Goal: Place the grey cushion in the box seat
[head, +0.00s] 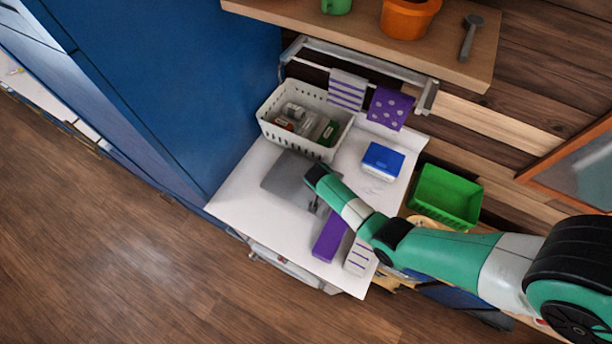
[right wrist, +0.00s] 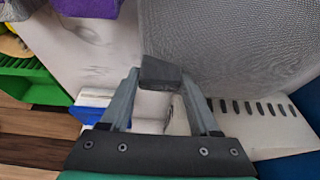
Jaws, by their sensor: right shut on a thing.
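My right gripper (head: 316,208) reaches in from the right and sits low over the white tabletop, by the right edge of a flat grey mesh panel (head: 283,172). A blue and white box (head: 383,160) lies on the tabletop to the right. I cannot make out which thing is the box seat. My left gripper is not in view.
A white slotted basket (head: 288,98) with small containers stands at the back of the white tabletop (head: 240,193). A purple block (head: 330,237) and a striped cloth (head: 360,255) lie in front. A green bin (head: 446,196) is right. Cloths hang from a rail (head: 372,68).

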